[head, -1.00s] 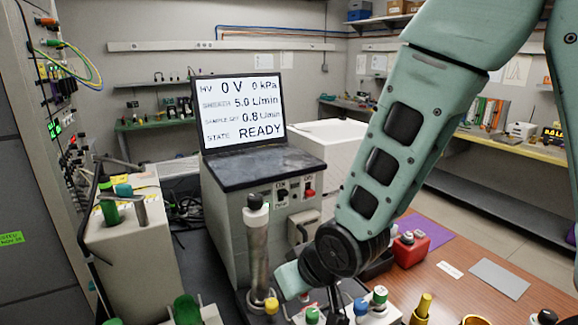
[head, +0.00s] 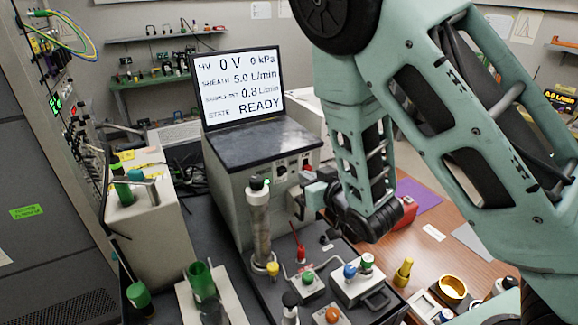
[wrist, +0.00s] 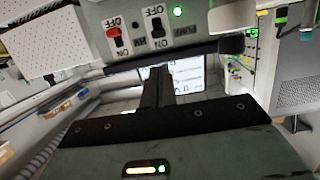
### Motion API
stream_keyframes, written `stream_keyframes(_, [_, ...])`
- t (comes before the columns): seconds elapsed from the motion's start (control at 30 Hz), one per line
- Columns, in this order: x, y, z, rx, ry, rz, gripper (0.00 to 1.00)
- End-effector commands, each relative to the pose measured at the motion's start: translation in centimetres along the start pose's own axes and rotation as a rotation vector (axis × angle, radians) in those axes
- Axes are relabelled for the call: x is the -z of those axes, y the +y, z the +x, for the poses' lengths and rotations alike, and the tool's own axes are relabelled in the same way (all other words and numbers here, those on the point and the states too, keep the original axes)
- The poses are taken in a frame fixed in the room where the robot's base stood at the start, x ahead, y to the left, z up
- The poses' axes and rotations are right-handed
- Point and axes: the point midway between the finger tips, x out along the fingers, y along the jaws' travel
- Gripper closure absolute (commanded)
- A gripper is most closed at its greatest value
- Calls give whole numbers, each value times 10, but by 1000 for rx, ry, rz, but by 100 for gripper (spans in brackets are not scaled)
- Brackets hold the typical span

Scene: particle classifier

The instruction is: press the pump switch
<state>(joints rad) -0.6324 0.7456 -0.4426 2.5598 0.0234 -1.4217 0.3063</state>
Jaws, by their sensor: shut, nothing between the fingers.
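The pump switch is a small black rocker on the front panel of the grey instrument (head: 226,185). In the wrist view, which is upside down, the pump switch (wrist: 156,25) sits between its ON and OFF marks. The red HV switch (wrist: 114,34) is beside it to the left. A green lamp (wrist: 178,11) glows near the pump switch. My gripper (wrist: 160,73) is shut and empty, with its dark fingers pointing toward the panel just past the pump switch in the picture. Contact cannot be told. In the head view my gripper (head: 300,197) is close to the panel and partly hidden by my arm.
The instrument's screen (head: 239,87) reads READY. A metal column with a black cap (head: 259,225) stands just in front of the panel. A red tool (head: 299,247), a green knob (head: 308,278) and a white valve box (head: 358,284) stand below the gripper.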

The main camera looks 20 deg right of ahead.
Motion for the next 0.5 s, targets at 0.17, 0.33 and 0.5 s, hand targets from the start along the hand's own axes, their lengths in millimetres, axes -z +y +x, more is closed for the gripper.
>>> stream_keyframes(0.17, [-3,0,7,1,3,1,100])
stream_keyframes(0.33, [-5,-1,20,2,4,1,100])
stream_keyframes(0.5, [2,0,37,-1,-2,-2,100])
